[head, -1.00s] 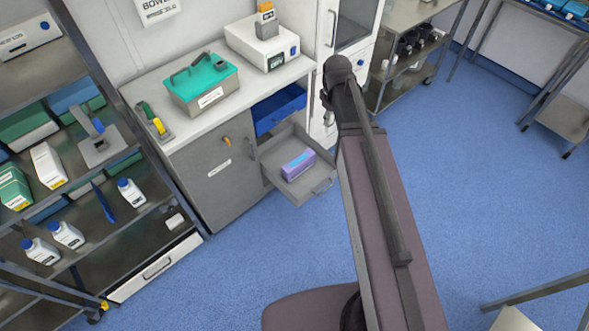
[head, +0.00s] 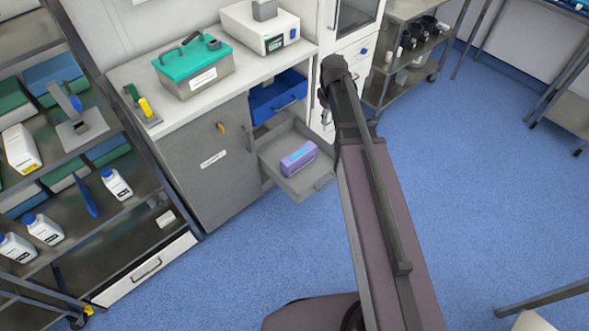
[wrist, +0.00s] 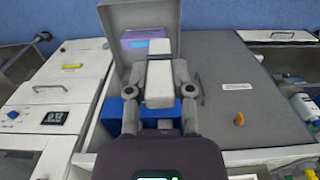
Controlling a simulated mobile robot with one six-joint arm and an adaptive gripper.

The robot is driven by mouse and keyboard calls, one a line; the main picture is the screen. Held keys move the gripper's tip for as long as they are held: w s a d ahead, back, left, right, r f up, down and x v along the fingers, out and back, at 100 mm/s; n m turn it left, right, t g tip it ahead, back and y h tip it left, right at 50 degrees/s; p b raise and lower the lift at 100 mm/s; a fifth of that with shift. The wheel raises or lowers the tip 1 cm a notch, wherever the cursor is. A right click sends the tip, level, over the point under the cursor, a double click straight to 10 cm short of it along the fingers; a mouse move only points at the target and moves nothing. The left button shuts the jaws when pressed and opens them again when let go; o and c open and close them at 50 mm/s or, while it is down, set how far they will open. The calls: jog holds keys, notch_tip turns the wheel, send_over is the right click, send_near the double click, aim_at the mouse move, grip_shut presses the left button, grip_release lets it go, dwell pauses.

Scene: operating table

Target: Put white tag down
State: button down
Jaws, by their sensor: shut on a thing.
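In the wrist view my gripper (wrist: 160,91) is shut on the white tag (wrist: 159,78), a pale, blocky piece between the two fingers. It is held up in front of the open grey drawer and the blue drawer of the cabinet. I cannot tell its exact height above them. In the head view my arm reaches toward the cabinet, and its own links hide the gripper and the tag.
The grey cabinet (head: 208,165) has an open grey drawer (head: 272,172) holding a purple box (head: 298,159). A blue drawer (head: 262,108) stands open above it. On the counter are a teal-lidded container (head: 193,75) and a white device (head: 257,28). Shelves stand at left.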

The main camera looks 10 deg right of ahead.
jog(key=b, duration=3.9)
send_over(313, 178)
notch_tip(313, 178, down, 40)
jog(key=shift+r, duration=0.1)
notch_tip(313, 178, down, 6)
jog(key=b, duration=0.5)
jog(key=shift+b, duration=0.4)
jog(key=shift+f, duration=0.2)
jog(key=shift+f+b, duration=1.85)
jog(key=shift+f, duration=0.1)
jog(key=c, duration=0.5)
grip_release()
jog(key=shift+r, duration=0.2)
